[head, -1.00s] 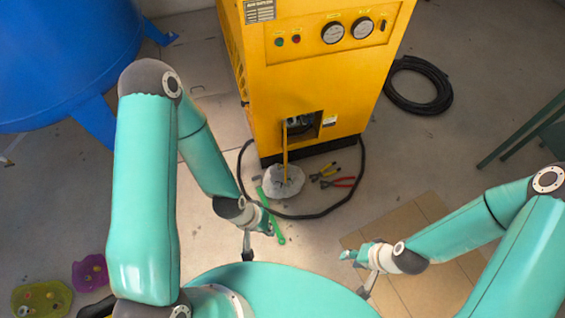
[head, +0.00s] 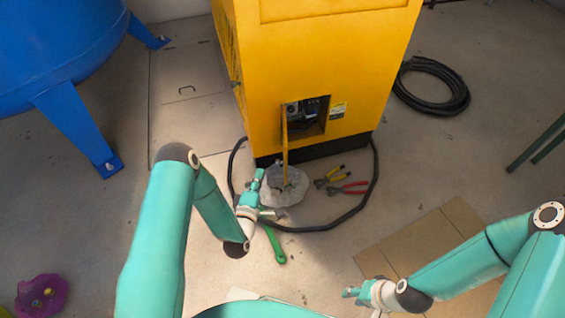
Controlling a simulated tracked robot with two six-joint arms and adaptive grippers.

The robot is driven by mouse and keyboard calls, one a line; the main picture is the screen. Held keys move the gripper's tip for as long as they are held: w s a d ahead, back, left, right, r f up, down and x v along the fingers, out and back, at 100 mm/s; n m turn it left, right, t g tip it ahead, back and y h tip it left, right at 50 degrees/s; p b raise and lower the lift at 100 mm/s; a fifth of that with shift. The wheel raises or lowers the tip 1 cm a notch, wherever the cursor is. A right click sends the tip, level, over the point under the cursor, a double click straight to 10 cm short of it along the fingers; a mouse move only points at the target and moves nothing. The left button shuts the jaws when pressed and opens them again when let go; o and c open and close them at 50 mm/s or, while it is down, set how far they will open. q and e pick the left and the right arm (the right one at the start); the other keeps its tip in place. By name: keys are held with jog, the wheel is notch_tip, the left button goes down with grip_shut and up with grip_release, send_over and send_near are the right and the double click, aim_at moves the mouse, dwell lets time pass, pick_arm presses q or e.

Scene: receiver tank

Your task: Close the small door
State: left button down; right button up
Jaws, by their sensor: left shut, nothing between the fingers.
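The small door (head: 285,135) is a narrow yellow panel seen nearly edge-on. It stands open at the left side of a square opening (head: 312,116) low in the yellow cabinet (head: 325,50). Dark and grey parts show inside the opening. My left gripper (head: 258,180) is shut and empty. It points toward the cabinet, to the lower left of the door, and looks apart from it. My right gripper (head: 350,292) is at the lower right, far from the door, and its fingers are too small to read.
A grey rag (head: 285,190) lies on the floor below the door. Yellow-handled pliers (head: 328,177), red-handled pliers (head: 348,188) and a green tool (head: 274,243) lie nearby. A black hose (head: 330,226) loops around them. A blue tank (head: 60,40) stands at left; cardboard (head: 425,245) lies at right.

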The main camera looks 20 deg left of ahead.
pick_arm(q)
jog(key=w+d+b, duration=0.2)
jog(key=w+b, duration=0.1)
jog(key=w, duration=0.8)
jog(key=shift+d, duration=0.4)
